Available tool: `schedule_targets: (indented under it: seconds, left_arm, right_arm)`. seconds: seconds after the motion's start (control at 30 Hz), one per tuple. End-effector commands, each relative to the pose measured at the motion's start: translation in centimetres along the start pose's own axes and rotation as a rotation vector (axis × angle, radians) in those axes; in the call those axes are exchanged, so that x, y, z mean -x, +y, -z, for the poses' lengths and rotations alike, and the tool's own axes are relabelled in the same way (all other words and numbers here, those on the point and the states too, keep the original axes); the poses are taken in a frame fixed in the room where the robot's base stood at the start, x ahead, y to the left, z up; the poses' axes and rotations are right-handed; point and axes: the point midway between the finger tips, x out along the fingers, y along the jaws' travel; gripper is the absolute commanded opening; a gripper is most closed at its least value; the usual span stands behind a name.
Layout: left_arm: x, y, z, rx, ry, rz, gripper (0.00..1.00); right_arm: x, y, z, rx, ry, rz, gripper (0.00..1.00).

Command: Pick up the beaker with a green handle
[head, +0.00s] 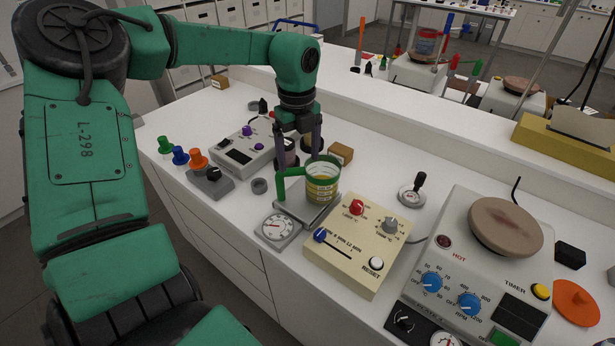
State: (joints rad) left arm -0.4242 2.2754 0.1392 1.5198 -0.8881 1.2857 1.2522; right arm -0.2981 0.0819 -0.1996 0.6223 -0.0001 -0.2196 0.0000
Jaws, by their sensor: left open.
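The beaker with a green handle (322,181) stands upright on a small scale-like plate (292,207) in the middle of the bench. Its rim and handle are green, its glass has a yellowish band, and the handle points left. My left gripper (299,158) points down just behind and left of the beaker, with its fingers apart. Dark jar-like shapes show around the fingers, partly hidden. I cannot tell whether a finger touches the beaker. The right gripper is not in the picture.
A cream control box (357,245) stands right of the beaker, and a hot plate device (470,270) farther right. A small brown box (341,153) sits behind the beaker. A red-handled beaker (427,45) stands on the far bench.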

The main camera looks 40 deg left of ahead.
Motion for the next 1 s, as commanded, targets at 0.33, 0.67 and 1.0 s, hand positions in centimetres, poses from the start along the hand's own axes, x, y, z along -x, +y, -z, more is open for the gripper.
schedule_targets:
  seconds: [0.33, 0.67, 1.0]
  left_arm:
    - [-3.2, 0.0, -0.1, 0.001, -0.001, 0.000, 0.88]
    - [-3.1, 0.0, -0.1, 0.001, -0.001, 0.000, 0.00]
    - [-3.1, 0.1, -0.1, 0.001, 0.000, -0.001, 0.00]
  right_arm:
    - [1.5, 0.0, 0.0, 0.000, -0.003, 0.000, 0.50]
    - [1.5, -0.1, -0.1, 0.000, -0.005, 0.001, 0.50]
    - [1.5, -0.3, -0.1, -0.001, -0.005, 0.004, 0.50]
